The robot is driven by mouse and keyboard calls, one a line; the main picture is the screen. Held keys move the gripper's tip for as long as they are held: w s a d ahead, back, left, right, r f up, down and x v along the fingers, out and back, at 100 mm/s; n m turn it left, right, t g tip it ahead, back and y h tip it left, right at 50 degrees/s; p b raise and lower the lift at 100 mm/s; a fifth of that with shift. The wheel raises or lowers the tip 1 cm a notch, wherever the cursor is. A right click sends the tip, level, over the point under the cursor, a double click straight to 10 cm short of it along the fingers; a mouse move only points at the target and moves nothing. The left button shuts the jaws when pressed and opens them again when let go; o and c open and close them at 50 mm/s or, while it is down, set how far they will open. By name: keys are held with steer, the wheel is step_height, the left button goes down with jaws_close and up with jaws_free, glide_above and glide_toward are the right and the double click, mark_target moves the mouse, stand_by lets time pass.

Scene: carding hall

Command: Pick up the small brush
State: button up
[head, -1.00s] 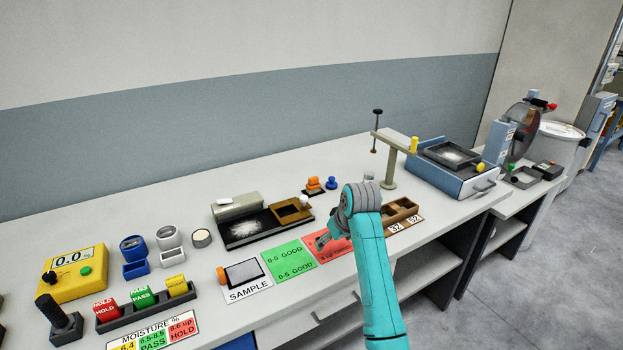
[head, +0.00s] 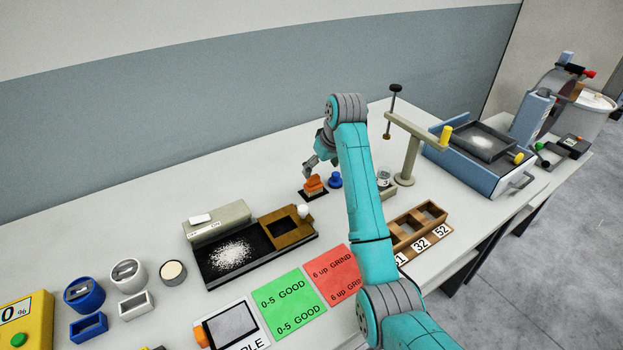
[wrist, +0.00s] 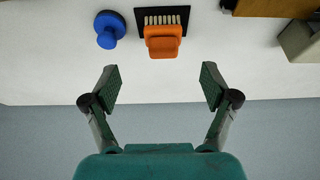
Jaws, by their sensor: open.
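The small brush (head: 314,184) has an orange handle and lies on a small dark pad (head: 307,196) near the back of the bench. In the wrist view the brush (wrist: 163,42) shows its pale bristles on the black pad (wrist: 142,22). My gripper (head: 308,170) is just behind and above the brush in the head view. In the wrist view my gripper (wrist: 158,84) is open and empty. The brush lies beyond the fingertips, roughly centred between them and apart from them.
A blue knobbed piece (wrist: 109,29) stands close beside the brush. A black tray (head: 212,278) with white fluff and a brown frame is to the left. A beige post stand (head: 411,160) and a wooden compartment box (head: 402,240) are to the right. The bench behind is clear.

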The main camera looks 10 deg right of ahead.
mark_target(316, 178)
steer(key=x, duration=0.4)
steer(key=shift+f, duration=0.2)
steer(key=shift+w+a+x, duration=0.15)
steer(key=shift+x, duration=1.2)
steer(key=shift+w+a+x, duration=0.1)
steer(key=shift+a+x, duration=0.05)
steer(key=shift+x, duration=1.25)
steer(key=shift+r, duration=0.15)
steer(key=c, duration=1.3)
